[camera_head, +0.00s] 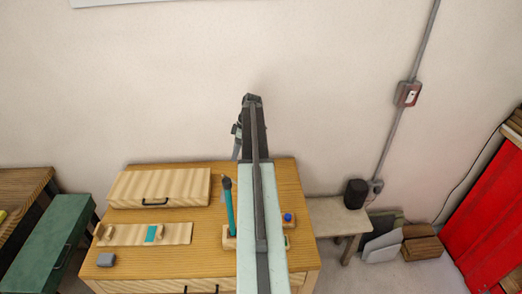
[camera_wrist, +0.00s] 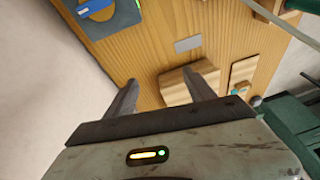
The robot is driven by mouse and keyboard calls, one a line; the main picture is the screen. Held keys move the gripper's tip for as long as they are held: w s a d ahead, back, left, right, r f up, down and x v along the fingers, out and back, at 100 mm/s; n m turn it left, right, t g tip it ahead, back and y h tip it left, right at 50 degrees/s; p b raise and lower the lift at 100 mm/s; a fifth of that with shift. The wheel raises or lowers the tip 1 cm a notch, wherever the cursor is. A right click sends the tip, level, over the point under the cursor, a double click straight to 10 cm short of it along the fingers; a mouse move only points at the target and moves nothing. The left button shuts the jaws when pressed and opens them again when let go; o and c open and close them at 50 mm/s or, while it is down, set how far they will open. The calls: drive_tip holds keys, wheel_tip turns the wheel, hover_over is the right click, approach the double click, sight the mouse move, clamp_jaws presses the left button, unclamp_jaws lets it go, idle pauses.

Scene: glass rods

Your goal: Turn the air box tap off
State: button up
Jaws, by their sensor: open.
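A dark grey box (camera_wrist: 117,20) with a blue lever-like tap (camera_wrist: 98,9) and a small green light lies at the upper left of the wrist view, cut by the frame edge. In the head view a small blue knob (camera_head: 287,217) shows just right of my arm; the rest around it is hidden by the arm. My gripper (camera_wrist: 160,77) is open and empty, its two fingers apart above the table near the wall. It also shows in the head view (camera_head: 236,142), above the table's back edge. The gripper is apart from the tap.
The wooden table (camera_head: 215,262) carries a lidded wooden box (camera_head: 160,188), a board with a teal patch (camera_head: 175,234), a grey block (camera_head: 106,260) and an upright teal rod (camera_head: 228,205). A green case (camera_head: 48,243) stands left. A bench (camera_head: 335,218) with a black cylinder (camera_head: 355,193) stands right.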

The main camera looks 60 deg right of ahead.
drive_tip(key=s+d+r+n+t, duration=0.1)
drive_tip(key=s+d, duration=0.8)
drive_tip(key=d, duration=0.3)
drive_tip(key=b+x, duration=0.4)
drive_tip(key=x, duration=0.1)
drive_tip(key=b+x, duration=0.3)
drive_tip(key=shift+w+r, duration=0.15)
drive_tip(key=shift+w, duration=0.15)
drive_tip(key=shift+r, duration=0.15)
